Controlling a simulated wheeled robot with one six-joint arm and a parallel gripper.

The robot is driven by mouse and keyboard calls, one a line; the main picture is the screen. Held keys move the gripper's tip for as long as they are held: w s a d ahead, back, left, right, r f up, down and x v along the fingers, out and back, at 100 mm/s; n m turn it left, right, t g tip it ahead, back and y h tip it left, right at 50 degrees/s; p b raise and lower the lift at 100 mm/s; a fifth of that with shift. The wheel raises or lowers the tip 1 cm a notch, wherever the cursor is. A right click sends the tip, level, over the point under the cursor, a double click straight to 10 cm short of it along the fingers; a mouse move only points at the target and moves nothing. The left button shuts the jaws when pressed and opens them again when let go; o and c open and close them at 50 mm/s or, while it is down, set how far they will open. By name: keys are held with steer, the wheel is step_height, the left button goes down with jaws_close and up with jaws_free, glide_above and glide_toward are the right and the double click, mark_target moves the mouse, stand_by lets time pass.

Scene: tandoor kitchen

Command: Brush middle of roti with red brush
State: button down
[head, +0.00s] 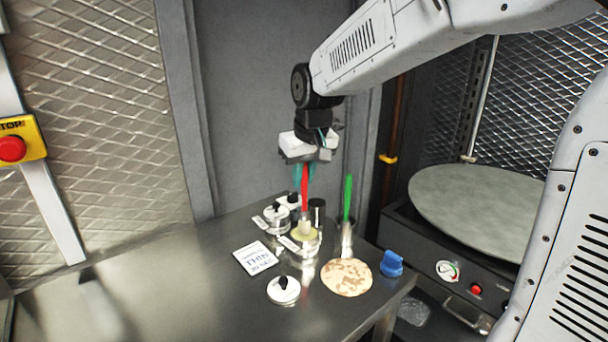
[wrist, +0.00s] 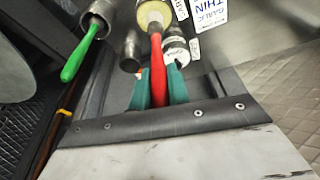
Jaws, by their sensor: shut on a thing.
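My gripper (head: 304,168) is shut on the red handle of the red brush (head: 304,190), which hangs upright with its head down. In the wrist view the red brush (wrist: 158,75) sits between the two teal fingers (wrist: 158,88). Its lower end is at a small pot with pale yellow contents (head: 305,235), also seen in the wrist view (wrist: 152,16). I cannot tell how deep the bristles are in it. The roti (head: 346,277), round and pale with brown patches, lies flat on the steel table, right of and nearer than the pot. The gripper is apart from it.
A green brush (head: 348,198) stands in a metal cup (head: 346,240) right of the pot. Labelled jars (head: 277,219) stand close on the left. A lid (head: 283,290), a sign card (head: 256,258) and a blue object (head: 392,264) lie around. The table's left part is clear.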

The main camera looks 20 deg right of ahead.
steer(key=shift+f, duration=0.6)
stand_by(1.1)
steer(key=shift+r, duration=3.55)
